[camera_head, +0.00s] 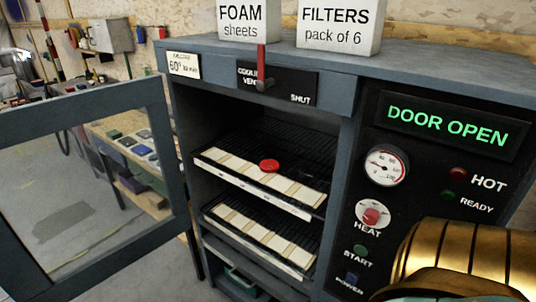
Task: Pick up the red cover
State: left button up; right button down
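A small round red cover (269,166) lies on the upper wire rack (268,146) inside an open grey cabinet. It sits near the rack's front, where pale strips lie along the edge. Nothing touches it from above. Neither of my grippers shows. A gold, ribbed part at the bottom right looks like part of my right arm, but no fingers are visible on it.
The cabinet's glazed door (87,270) stands swung open to the left. A lower rack (262,238) sits below. The control panel at right reads DOOR OPEN. FOAM (242,20) and FILTERS (339,26) boxes stand on top.

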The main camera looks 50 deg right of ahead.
aim_at(269, 165)
jog(key=i+z, duration=0.25)
jog(key=z, duration=0.2)
jog(key=i+z, duration=0.2)
jog(key=z, duration=0.2)
jog(key=i+z, duration=0.25)
jog(key=z, duration=0.2)
